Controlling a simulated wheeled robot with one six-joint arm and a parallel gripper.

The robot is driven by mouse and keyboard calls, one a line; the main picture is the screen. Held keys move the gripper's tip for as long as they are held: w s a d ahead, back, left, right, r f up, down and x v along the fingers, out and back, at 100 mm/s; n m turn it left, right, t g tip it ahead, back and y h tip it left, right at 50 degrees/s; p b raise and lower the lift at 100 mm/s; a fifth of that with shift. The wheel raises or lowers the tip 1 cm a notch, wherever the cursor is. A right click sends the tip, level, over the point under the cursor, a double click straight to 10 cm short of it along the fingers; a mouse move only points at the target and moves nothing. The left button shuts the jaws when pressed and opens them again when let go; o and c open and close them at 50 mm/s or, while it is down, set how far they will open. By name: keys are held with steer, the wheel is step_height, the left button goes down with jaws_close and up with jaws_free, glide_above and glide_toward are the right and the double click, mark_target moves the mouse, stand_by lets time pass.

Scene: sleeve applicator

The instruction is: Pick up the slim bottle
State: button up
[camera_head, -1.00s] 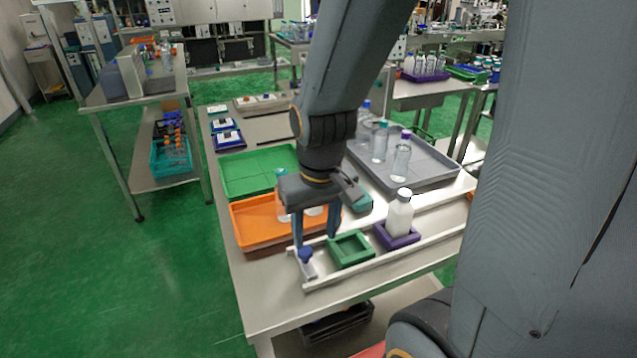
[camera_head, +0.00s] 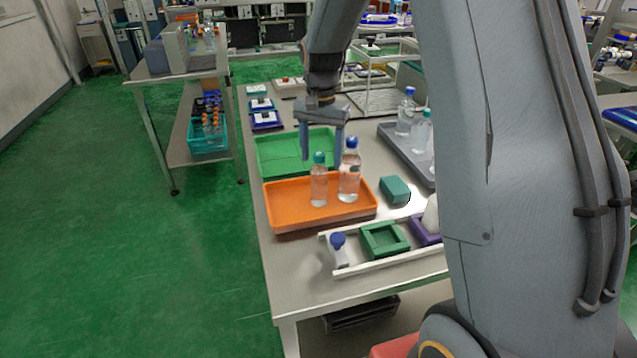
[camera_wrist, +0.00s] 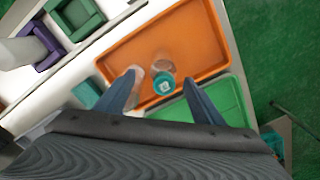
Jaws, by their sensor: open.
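Two clear bottles stand upright on the orange tray (camera_head: 285,207). The teal-capped bottle (camera_head: 318,188) is shorter and looks slimmer than the blue-capped bottle (camera_head: 349,180) to its right. My gripper (camera_head: 322,157) points down over the tray's far side, open and empty, its fingers near the bottle tops. In the wrist view the teal cap (camera_wrist: 163,83) lies between the open fingers of my gripper (camera_wrist: 161,76), apart from both. A pale, clear shape beside the left finger is partly hidden; I cannot tell clearly what it is.
A green tray (camera_head: 275,155) lies behind the orange one. A teal block (camera_head: 394,189) lies to the right. In front is a white rack with a small blue-capped vial (camera_head: 338,248) and a green holder (camera_head: 384,240). A grey tray (camera_head: 389,133) holds more bottles.

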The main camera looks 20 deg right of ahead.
mark_target(319, 172)
steer(key=shift+a+f+p, duration=0.15)
steer(key=shift+f+p, duration=0.45)
steer(key=shift+f, duration=1)
steer(key=shift+a+f+p, duration=0.15)
steer(key=shift+f+p, duration=0.45)
steer(key=shift+f, duration=0.95)
steer(key=c, duration=1.3)
steer(key=shift+w, duration=0.1)
steer(key=shift+c, duration=0.2)
steer(key=shift+r, duration=0.15)
